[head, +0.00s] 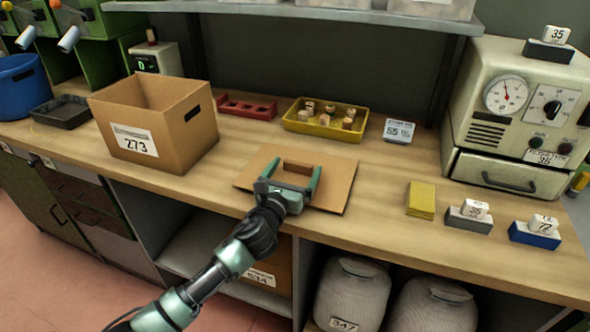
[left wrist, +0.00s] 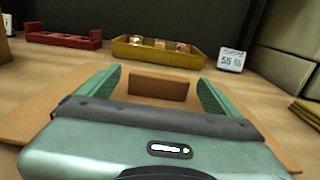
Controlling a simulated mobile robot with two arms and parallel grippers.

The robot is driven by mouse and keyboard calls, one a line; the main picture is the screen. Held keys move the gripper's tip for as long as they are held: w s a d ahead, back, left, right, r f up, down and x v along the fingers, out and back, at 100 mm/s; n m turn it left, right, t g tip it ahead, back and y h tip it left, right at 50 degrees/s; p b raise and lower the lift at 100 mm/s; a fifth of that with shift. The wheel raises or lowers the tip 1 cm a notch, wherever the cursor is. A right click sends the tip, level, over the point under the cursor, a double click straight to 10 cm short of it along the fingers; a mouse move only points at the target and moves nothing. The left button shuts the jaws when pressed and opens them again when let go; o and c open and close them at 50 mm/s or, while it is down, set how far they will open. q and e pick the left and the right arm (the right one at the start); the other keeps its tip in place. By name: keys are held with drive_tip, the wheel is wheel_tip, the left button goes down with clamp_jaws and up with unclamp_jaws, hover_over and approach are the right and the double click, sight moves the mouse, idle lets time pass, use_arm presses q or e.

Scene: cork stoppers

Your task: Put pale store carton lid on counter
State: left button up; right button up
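The pale carton lid (head: 336,178) is a flat tan board with a raised brown block handle (head: 298,168) in its middle. It lies flat on the wooden counter (head: 375,222), in front of the yellow tray. My left gripper (head: 290,181) is over the lid, its two green fingers apart on either side of the handle. In the left wrist view the handle (left wrist: 158,89) stands between the fingers, with gaps visible at both sides. The lid (left wrist: 32,122) also shows there, partly hidden by the gripper body. My right gripper is not in view.
An open carton (head: 160,135) marked 273 stands left of the lid. A yellow tray (head: 325,128) of cork stoppers and a red rack (head: 246,106) are behind. A yellow pad (head: 421,199) and labelled blocks (head: 468,219) lie to the right. Counter between lid and pad is clear.

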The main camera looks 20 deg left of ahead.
use_arm(q)
drive_tip(key=shift+r, duration=0.3)
drive_tip(key=s, duration=1)
drive_tip(key=shift+s+a+f, duration=0.15)
drive_tip(key=shift+s+f, duration=0.05)
drive_tip(key=shift+s, duration=0.15)
drive_tip(key=shift+s+r, duration=0.1)
drive_tip(key=shift+s, duration=0.6)
